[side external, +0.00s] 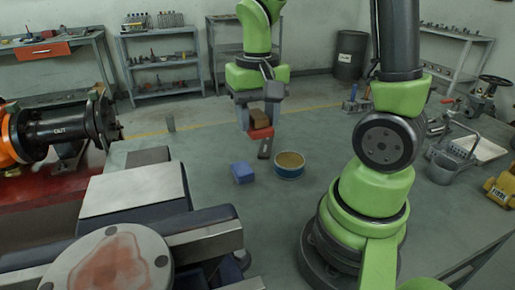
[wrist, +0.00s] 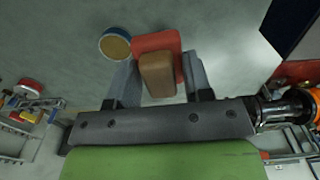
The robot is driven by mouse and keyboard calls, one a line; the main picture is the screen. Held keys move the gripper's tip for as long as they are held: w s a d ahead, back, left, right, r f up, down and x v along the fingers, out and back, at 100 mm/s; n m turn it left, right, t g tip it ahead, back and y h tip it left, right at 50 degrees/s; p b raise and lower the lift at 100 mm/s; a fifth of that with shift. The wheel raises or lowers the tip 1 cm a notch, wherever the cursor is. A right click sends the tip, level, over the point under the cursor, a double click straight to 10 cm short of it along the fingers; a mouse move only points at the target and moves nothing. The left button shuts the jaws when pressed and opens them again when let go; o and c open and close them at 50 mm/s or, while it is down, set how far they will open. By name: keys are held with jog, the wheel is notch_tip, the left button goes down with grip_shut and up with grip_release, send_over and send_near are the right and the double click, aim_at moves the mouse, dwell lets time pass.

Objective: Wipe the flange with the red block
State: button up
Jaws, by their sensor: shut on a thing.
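The red block (side external: 261,133) shows below my gripper (side external: 258,118), with a brown block (side external: 259,119) directly above it. In the wrist view, my gripper (wrist: 157,80) is shut with the brown block (wrist: 158,76) between its grey fingers. The red block (wrist: 156,41) lies against the brown block's far side, so the two look like one piece. They appear to be above the table, apart from the flange. The flange (side external: 110,262) is a round metal face with bolts and a reddish-brown stain, at the lower left of the side view. The wrist view does not clearly show it.
A blue block (side external: 243,173) and a round blue tin with a tan top (side external: 289,165) stand on the grey-green table (side external: 205,150). A dark strip (side external: 264,149) shows just below the red block. An orange-and-black pipe assembly (side external: 58,131) is at left. The middle table is mostly clear.

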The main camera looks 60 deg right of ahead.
notch_tip(320, 180, up, 21)
jog(key=n, duration=0.9)
send_over(159, 263)
jog(key=f, duration=0.2)
jog(key=shift+w+d+f, duration=0.1)
jog(key=shift+w+f, duration=0.05)
jog(key=shift+f, duration=5.05)
jog(key=shift+w+a+f, duration=0.35)
jog(key=shift+a+f, duration=0.05)
jog(key=shift+f, duration=0.1)
jog(key=shift+c, duration=0.2)
jog(key=shift+w+a+r, duration=0.1)
jog(key=shift+w+a, duration=2)
jog(key=shift+w, duration=0.05)
jog(key=shift+s+d+f, duration=0.25)
jog(key=shift+s+d, duration=0.75)
jog(key=shift+s, duration=0.05)
jog(key=shift+s+d, duration=1.3)
jog(key=shift+d, duration=0.05)
jog(key=shift+s, duration=0.3)
jog(key=shift+w+a, duration=2.45)
jog(key=shift+w, duration=0.05)
jog(key=shift+s+d+r, duration=0.1)
jog(key=shift+s+d, duration=2.4)
notch_tip(159, 263, up, 8)
